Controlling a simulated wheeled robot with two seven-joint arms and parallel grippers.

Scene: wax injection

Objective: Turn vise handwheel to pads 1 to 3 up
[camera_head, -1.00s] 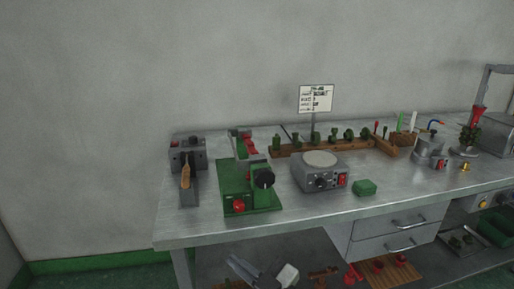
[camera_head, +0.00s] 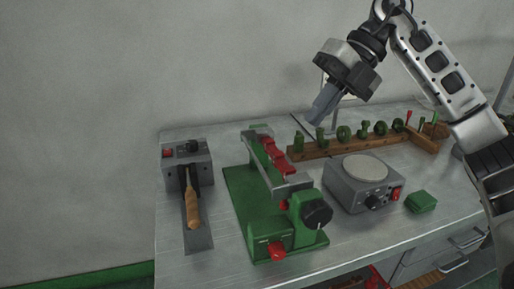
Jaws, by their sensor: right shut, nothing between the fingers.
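The green vise (camera_head: 253,209) stands on the metal bench in the middle of the head view. Its black handwheel (camera_head: 318,213) is at the right front of it. Several red pads (camera_head: 276,157) show in a row along the grey bar on top of the vise; I cannot read any numbers on them. A red knob (camera_head: 276,250) sits at the vise's front. My right gripper (camera_head: 318,115) is shut and empty, raised above the wooden rack behind the vise, apart from the handwheel. My left gripper is not in view.
A grey unit with a wooden-handled tool (camera_head: 191,207) stands left of the vise. A round-topped hotplate (camera_head: 362,168) and a green block (camera_head: 421,202) stand to the right. The wooden rack (camera_head: 330,150) holds several green pieces. Bare bench (camera_head: 205,264) shows at the front left.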

